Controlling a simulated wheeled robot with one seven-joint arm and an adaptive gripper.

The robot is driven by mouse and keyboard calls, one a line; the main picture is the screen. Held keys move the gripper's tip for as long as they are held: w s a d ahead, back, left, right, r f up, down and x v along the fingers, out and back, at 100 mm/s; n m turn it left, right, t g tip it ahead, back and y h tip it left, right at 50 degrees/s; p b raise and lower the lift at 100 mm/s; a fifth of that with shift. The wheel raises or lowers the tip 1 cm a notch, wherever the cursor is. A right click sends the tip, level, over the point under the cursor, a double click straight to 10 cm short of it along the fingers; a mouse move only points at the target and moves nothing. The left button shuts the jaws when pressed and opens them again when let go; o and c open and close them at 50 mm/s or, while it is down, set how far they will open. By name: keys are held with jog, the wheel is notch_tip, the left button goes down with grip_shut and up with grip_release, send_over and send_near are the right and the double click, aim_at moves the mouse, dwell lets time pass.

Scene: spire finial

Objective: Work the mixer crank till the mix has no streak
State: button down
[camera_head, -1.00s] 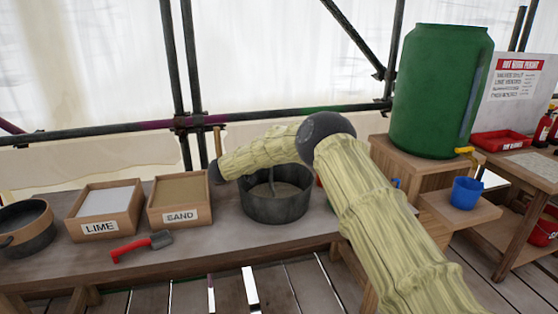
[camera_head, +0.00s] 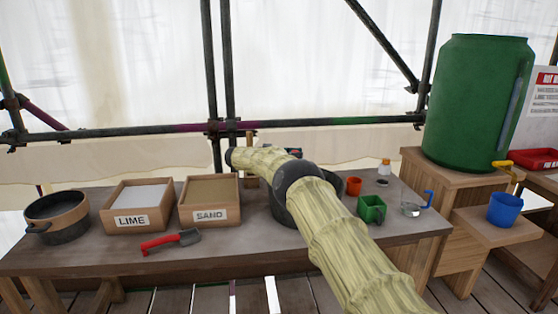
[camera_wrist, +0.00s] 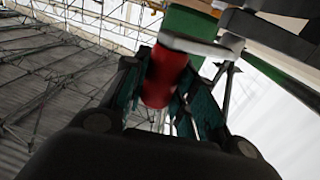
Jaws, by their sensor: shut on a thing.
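The dark mixing tub (camera_head: 279,208) stands on the bench, mostly hidden behind my arm in the head view. The mix inside is hidden, so I cannot tell whether it has streaks. In the wrist view, my gripper (camera_wrist: 158,92) is shut on the red crank handle (camera_wrist: 165,76), with a finger on either side. A pale grey crank arm (camera_wrist: 200,47) runs across the end of the handle. In the head view, only a small dark and red patch of the gripper area shows behind my arm.
Left of the tub are a sand box (camera_head: 209,214), a lime box (camera_head: 133,221), a red-handled trowel (camera_head: 170,241) and a pan (camera_head: 70,232). A green barrel (camera_head: 478,105) stands farther right.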

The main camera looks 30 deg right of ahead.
jog(key=shift+d+r, duration=0.1)
dwell(0.5)
jog(key=c, duration=1.1)
grip_release()
notch_tip(320, 180, up, 10)
jog(key=shift+f, duration=0.1)
